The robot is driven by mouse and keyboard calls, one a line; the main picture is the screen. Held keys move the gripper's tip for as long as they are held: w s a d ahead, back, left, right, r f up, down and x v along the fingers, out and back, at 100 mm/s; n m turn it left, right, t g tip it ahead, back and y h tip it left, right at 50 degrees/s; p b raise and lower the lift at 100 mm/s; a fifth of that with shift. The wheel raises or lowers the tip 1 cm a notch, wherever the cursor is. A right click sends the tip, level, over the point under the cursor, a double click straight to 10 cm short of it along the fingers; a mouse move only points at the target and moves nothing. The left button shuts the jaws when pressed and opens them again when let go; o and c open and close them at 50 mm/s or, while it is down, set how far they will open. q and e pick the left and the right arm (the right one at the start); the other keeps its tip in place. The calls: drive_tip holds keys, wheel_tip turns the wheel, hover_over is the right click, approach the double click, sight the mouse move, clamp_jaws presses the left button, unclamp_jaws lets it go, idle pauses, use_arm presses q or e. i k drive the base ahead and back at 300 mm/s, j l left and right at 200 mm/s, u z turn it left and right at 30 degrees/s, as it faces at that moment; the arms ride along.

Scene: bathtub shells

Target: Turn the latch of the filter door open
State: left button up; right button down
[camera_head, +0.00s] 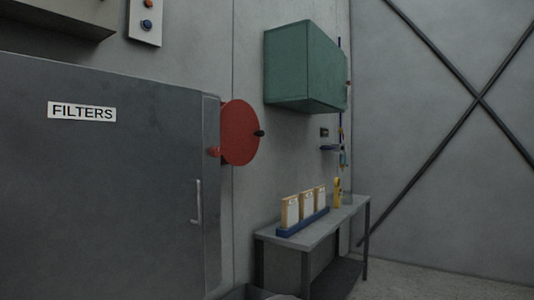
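The filter door (130,180) is a large dark grey panel on the left of the head view, with a white label (82,112) reading FILTERS. It looks closed. A thin light vertical handle (197,202) sits near its right edge. I cannot tell which of these is the latch. Neither of my grippers shows in the view.
A grey table (325,225) stands at the right along the wall, carrying a blue rack (302,222) with several pale panels and a yellow item (337,192). A green box (304,65) hangs above. A button panel (145,20) is at top left. Floor at the right is clear.

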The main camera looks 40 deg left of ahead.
sight(215, 151)
drive_tip(key=i+l+u, duration=0.2)
drive_tip(key=i, duration=0.35)
drive_tip(key=i+u, duration=0.25)
drive_tip(key=i, duration=0.35)
drive_tip(key=i+l+u, duration=0.2)
drive_tip(key=i+l, duration=0.15)
drive_tip(key=i, duration=0.2)
drive_tip(key=i+l+u, duration=0.25)
drive_tip(key=i, duration=0.25)
drive_tip(key=l, duration=0.1)
